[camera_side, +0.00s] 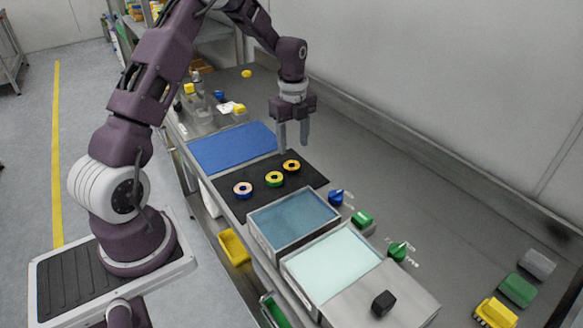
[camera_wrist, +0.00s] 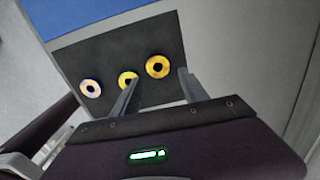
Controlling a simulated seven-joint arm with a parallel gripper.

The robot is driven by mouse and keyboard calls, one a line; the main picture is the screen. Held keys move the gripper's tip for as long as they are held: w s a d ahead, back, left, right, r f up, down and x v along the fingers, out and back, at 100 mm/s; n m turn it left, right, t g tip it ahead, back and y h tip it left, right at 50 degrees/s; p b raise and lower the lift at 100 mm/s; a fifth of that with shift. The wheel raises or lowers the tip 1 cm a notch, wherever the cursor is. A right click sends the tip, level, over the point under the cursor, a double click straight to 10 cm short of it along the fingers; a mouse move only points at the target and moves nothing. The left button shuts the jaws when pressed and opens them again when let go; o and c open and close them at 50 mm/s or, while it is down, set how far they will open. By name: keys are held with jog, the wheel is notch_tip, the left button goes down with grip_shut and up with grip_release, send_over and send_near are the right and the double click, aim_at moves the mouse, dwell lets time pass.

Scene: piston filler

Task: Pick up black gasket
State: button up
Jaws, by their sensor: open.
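Three rings lie in a row on a black mat (camera_side: 224,195). The rear ring (camera_side: 291,166) looks yellow-orange with black and is the best match for the black gasket; it also shows in the wrist view (camera_wrist: 148,70). The middle ring (camera_side: 268,182) is yellow and green. The front ring (camera_side: 236,190) is pale with blue and orange. My gripper (camera_side: 293,147) is open and empty, pointing down above the rear end of the mat. In the wrist view its fingertips (camera_wrist: 160,74) appear either side of the rear ring, with the left finger partly covering the middle ring.
A blue mat (camera_side: 230,147) lies behind the black mat. Two trays, one blue (camera_side: 293,222) and one pale green (camera_side: 330,265), stand in front. Blue and green valve-like parts (camera_side: 336,197) sit right of the trays. A small black block (camera_side: 383,303) lies at the front. The bench to the right is mostly clear.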

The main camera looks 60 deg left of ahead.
aim_at(291, 165)
jog(key=f, duration=0.6)
jog(key=shift+s+f, duration=0.2)
jog(key=shift+f, duration=0.2)
jog(key=shift+c, duration=0.4)
